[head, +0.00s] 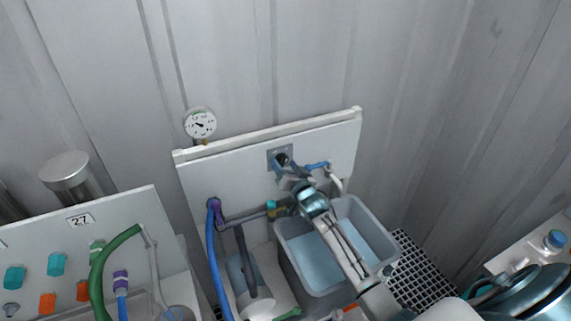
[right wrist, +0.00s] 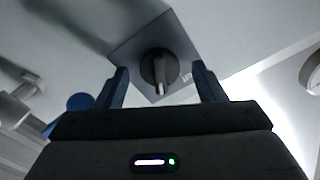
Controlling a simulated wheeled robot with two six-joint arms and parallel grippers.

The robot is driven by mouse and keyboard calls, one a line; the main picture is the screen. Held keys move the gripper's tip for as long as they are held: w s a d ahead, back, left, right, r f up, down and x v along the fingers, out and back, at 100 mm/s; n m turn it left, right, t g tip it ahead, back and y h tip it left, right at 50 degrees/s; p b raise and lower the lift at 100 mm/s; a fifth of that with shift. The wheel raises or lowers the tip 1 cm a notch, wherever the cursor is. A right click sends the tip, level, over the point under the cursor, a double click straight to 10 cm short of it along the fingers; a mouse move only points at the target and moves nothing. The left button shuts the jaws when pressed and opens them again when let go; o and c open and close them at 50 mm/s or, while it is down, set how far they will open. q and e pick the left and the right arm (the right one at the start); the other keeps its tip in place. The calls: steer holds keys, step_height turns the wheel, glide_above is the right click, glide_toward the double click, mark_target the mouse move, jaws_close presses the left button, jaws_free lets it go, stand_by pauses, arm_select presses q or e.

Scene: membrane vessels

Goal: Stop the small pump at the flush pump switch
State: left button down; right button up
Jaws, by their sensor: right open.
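The flush pump switch is a dark round knob (right wrist: 158,70) with a raised grip bar on a grey square plate (right wrist: 185,42), in the right wrist view. In the head view the plate (head: 272,154) is on the white upright panel, and the knob is partly covered by my gripper. My right gripper (right wrist: 161,88) is open, with one blue-grey finger on each side of the knob as seen from the wrist. I cannot tell whether the fingers touch it. In the head view my right gripper (head: 284,170) is at the switch. The small pump (head: 246,277) appears to be the grey cylinder below the panel. My left gripper is out of view.
A grey tub (head: 306,287) of pale blue liquid stands below the switch. A pressure gauge (head: 200,123) is above the panel's left part. A blue hose (head: 213,255) hangs at the left. Panel 27 (head: 135,207) with coloured valves is further left. Pipework with a blue handle (head: 319,165) is right of the switch.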

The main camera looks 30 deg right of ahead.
steer(key=c, duration=1)
steer(key=shift+o, duration=0.2)
steer(key=shift+n, duration=0.3)
steer(key=n+p, duration=0.1)
steer(key=n, duration=0.4)
steer(key=shift+r+n+p, duration=0.1)
steer(key=shift+n+p, duration=0.2)
steer(key=n+p, duration=0.1)
steer(key=n, duration=0.4)
steer(key=shift+n, duration=0.3)
steer(key=shift+p, duration=0.3)
steer(key=o, duration=1)
steer(key=shift+c, duration=0.2)
